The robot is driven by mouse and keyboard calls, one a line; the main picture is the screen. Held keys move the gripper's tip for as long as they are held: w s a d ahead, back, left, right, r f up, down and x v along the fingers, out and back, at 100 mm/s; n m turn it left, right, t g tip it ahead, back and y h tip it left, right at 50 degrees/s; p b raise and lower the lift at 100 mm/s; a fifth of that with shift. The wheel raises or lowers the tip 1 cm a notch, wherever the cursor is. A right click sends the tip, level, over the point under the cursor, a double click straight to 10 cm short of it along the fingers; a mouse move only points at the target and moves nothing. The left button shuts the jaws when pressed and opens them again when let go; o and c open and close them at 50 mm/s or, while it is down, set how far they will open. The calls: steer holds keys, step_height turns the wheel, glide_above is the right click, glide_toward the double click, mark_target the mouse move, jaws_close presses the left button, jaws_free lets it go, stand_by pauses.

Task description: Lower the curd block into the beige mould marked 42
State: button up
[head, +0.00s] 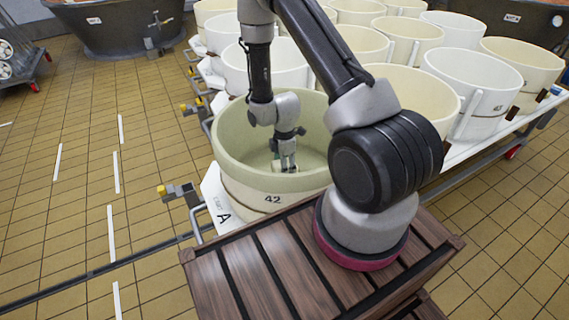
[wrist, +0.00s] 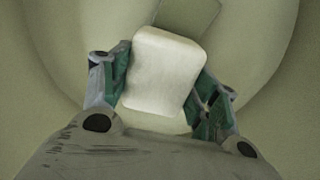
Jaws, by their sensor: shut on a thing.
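The beige mould marked 42 (head: 272,198) stands just beyond the wooden slatted surface in the head view. My gripper (head: 288,163) reaches down inside its rim. In the wrist view my gripper (wrist: 160,88) is shut on the curd block (wrist: 163,68), a pale cream block with rounded edges, with a green-padded finger on each side. The mould's inside (wrist: 265,60) fills the view behind the block. In the head view the block (head: 277,166) shows only as a small pale patch at the fingertips. I cannot tell whether it touches the mould's floor.
Several cream and white moulds (head: 410,95) stand in rows on a white rack (head: 480,128) behind and to the right. A wooden slatted surface (head: 235,285) is in front. The tiled floor at left is open.

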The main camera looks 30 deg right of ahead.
steer(key=shift+f, duration=0.9)
stand_by(0.8)
steer(key=o, duration=1.3)
steer(key=shift+o, duration=0.2)
